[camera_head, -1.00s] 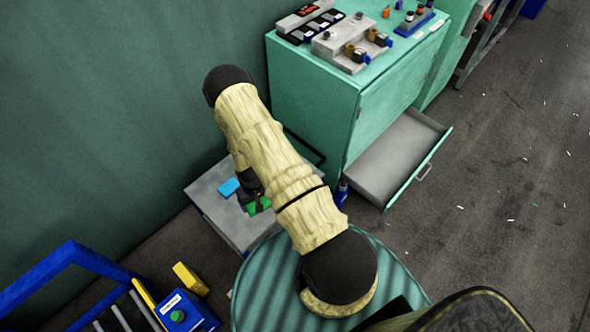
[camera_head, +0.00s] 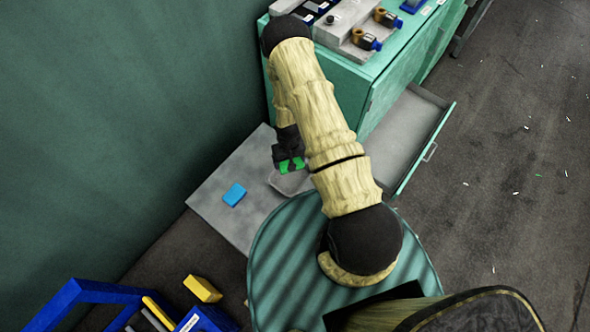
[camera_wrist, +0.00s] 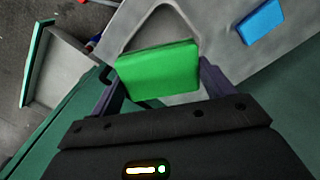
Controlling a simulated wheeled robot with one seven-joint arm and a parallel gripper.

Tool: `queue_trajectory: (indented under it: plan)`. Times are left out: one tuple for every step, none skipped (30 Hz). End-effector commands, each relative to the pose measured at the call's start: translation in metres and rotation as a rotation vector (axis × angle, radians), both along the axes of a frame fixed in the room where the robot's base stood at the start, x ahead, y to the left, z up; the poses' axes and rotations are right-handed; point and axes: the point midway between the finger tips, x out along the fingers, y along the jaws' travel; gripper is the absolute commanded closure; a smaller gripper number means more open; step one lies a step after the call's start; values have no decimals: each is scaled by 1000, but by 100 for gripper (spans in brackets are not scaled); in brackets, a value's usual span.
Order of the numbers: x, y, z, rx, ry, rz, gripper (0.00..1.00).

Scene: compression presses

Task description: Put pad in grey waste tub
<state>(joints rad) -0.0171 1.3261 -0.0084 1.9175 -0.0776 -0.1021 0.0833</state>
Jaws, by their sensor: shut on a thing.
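My gripper (camera_head: 290,158) is shut on a green pad (camera_head: 293,165), which also fills the middle of the wrist view (camera_wrist: 158,72) between the two fingers (camera_wrist: 160,85). The pad appears held above the table. A small grey tub (camera_head: 277,184) stands just below the pad at the table's right side, partly hidden by my arm. Its rim (camera_wrist: 128,38) shows behind the pad in the wrist view; the pad hides most of its inside. A blue pad (camera_head: 234,195) lies on the table to the left, and also shows in the wrist view (camera_wrist: 261,21).
The grey table (camera_head: 215,185) is mostly bare. A green cabinet (camera_head: 345,85) with an open drawer (camera_head: 415,130) stands behind right, with fittings on top. A yellow block (camera_head: 202,289) and a blue frame (camera_head: 80,292) are at lower left.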

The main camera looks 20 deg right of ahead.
Motion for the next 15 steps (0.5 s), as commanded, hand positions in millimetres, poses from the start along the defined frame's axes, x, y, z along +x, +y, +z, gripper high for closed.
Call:
queue_trajectory:
  plan:
    - [0, 0, 0, 0, 0, -1, 44]
    - [0, -1, 0, 0, 0, -2, 44]
    - [0, -2, 0, 0, 0, -4, 44]
    - [0, -3, 0, 0, 0, -6, 44]
    - [0, -3, 0, 0, 0, -8, 44]
    - [0, -4, 0, 0, 0, -10, 44]
    - [0, -5, 0, 0, 0, -11, 44]
    - [0, -5, 0, 0, 0, -12, 44]
    - [0, -6, 0, 0, 0, -14, 44]
    - [0, -7, 0, 0, 0, -16, 44]
    - [0, -8, 0, 0, 0, -17, 44]
    - [0, -8, 0, 0, 0, -18, 44]
    - [0, -8, -1, 0, 0, -18, 44]
    - [0, -8, -1, 0, 0, -17, 44]
    - [1, -7, -2, 0, -1, -14, 44]
